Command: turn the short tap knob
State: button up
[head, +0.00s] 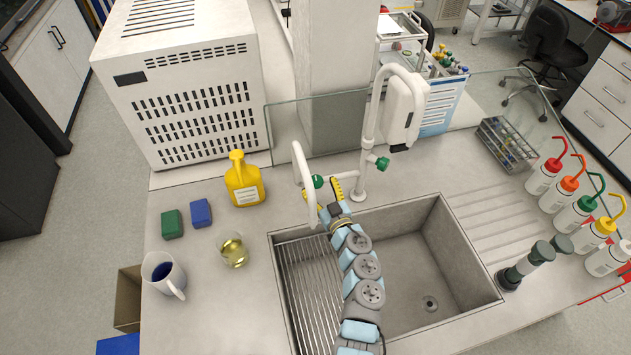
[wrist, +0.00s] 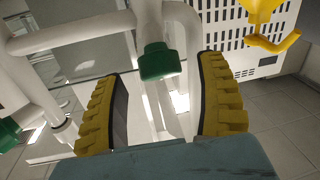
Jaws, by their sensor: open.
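The short tap (head: 300,172) is a white curved pipe behind the sink, with a green knob (head: 318,181) on it. In the wrist view the green knob (wrist: 158,62) appears between and just beyond my yellow fingertips. My gripper (head: 325,192) is open, with one finger on each side of the knob's line and a gap to each side in the wrist view (wrist: 160,95). I cannot tell whether the fingers overlap the knob in depth. The tall tap (head: 369,125) stands to the right with its own green knob (head: 382,163), also seen at the wrist view's left edge (wrist: 8,133).
A glass screen (head: 300,128) stands behind the taps. A yellow bottle (head: 244,182) and a beaker (head: 233,250) are left of the sink (head: 425,255). Several wash bottles (head: 572,215) and a tube rack (head: 507,145) stand at the right.

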aim_at(318, 186)
jog(key=shift+b+x, duration=0.3)
jog(key=shift+x, duration=1.3)
jog(key=c, duration=1.2)
